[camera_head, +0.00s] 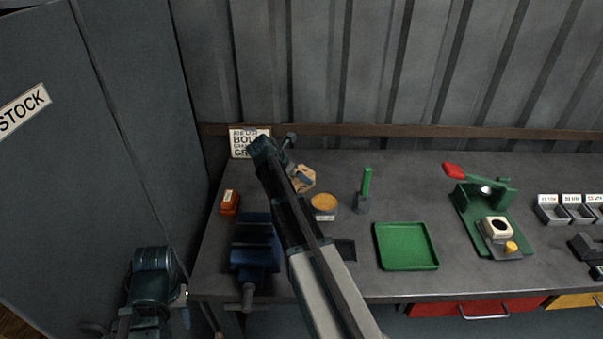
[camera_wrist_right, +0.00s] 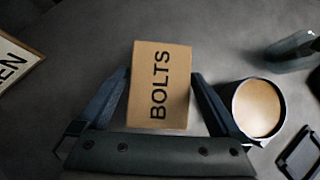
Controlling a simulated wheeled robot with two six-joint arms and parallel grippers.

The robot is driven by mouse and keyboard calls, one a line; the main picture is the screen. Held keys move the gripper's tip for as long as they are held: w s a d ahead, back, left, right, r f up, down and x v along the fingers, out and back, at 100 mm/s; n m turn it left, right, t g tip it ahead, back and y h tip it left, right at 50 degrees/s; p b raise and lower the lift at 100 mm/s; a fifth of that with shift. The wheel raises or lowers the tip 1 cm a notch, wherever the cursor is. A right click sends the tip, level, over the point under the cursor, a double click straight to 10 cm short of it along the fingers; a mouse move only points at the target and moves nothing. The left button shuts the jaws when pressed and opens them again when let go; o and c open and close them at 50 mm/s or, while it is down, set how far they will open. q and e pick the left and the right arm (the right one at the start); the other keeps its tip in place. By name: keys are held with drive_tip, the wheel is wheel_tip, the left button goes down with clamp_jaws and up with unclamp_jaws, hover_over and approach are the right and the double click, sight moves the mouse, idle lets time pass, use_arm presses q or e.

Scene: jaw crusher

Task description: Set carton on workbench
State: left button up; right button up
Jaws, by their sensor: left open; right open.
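The carton (camera_wrist_right: 158,85), a tan box marked BOLTS, lies on the workbench (camera_head: 470,275) in the right wrist view. In the head view the carton (camera_head: 306,181) shows partly behind my right gripper. My right gripper (camera_wrist_right: 161,78) is open, with one finger on each side of the carton. The fingers look very close to its sides; I cannot tell if they touch. My left gripper (camera_head: 180,297) is at the lower left of the head view, beside the bench's left end and away from the carton. It is open and empty.
A round tin (camera_head: 323,203) stands close right of the carton. A sign (camera_head: 250,142) is behind it. A blue vise (camera_head: 255,245) and red box (camera_head: 230,202) are to the left. A green tray (camera_head: 406,246), green-handled tool (camera_head: 365,188) and green press (camera_head: 475,212) stand right.

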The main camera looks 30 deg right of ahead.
drive_tip(key=p+v, duration=0.5)
drive_tip(key=v, duration=0.2)
drive_tip(key=shift+s+a+r, duration=0.1)
drive_tip(key=shift+r, duration=0.3)
drive_tip(key=shift+s+a+r+p, duration=0.1)
drive_tip(key=shift+a+r+p, duration=0.3)
drive_tip(key=shift+a, duration=0.1)
